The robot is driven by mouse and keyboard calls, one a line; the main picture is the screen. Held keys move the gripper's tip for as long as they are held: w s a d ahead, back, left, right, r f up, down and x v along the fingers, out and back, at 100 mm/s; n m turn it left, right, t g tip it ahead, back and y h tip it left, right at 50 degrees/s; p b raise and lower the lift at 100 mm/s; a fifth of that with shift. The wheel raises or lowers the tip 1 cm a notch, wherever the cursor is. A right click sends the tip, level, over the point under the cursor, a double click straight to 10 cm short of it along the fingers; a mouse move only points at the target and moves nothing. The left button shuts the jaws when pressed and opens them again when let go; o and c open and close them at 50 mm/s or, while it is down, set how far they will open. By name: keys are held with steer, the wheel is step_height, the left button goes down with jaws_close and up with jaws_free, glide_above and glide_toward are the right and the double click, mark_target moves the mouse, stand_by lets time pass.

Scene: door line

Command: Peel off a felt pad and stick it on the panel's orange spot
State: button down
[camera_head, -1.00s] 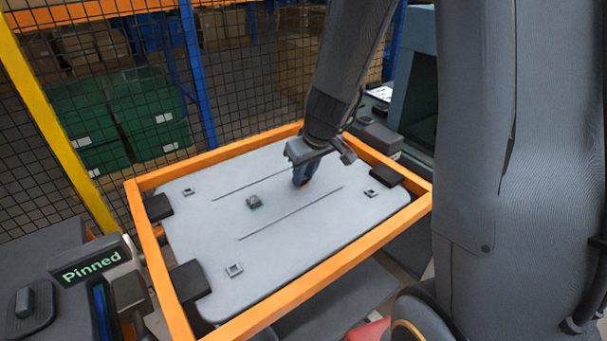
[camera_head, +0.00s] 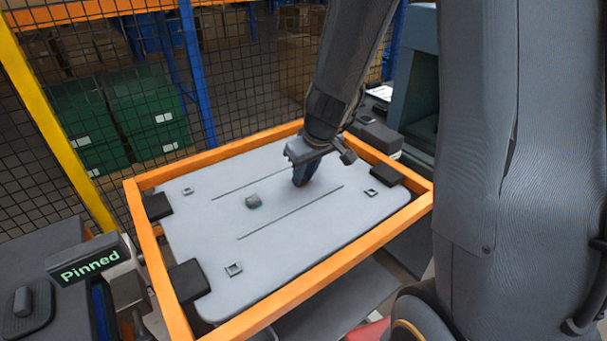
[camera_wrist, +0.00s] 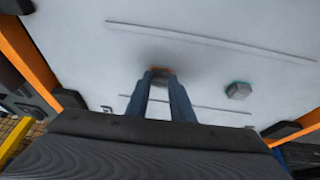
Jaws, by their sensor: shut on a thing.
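The panel (camera_head: 215,240) is a pale grey board lying in an orange frame. My gripper (camera_head: 301,183) points down at the panel's right half, its blue fingers at or just above the surface; I cannot tell whether they touch. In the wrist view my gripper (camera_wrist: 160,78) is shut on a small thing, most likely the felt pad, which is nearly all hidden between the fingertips. A bit of the orange spot (camera_wrist: 160,69) shows right at the fingertips, with a shadow around it. No sheet of pads is in clear view.
A small grey block with a green edge (camera_head: 254,202) sits on the panel left of my gripper; it also shows in the wrist view (camera_wrist: 238,90). Two thin ridges and small square fittings stand on the panel. Dark clamps hold its corners. A sign reads "Pinned" (camera_head: 90,264).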

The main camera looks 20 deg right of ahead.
steer(key=c, duration=1.5)
jaws_free()
steer(key=shift+o, duration=0.2)
steer(key=p+v, duration=0.1)
steer(key=v, duration=0.6)
steer(key=shift+s+r+p, duration=0.25)
steer(key=shift+r+p, duration=0.05)
steer(key=shift+p, duration=0.1)
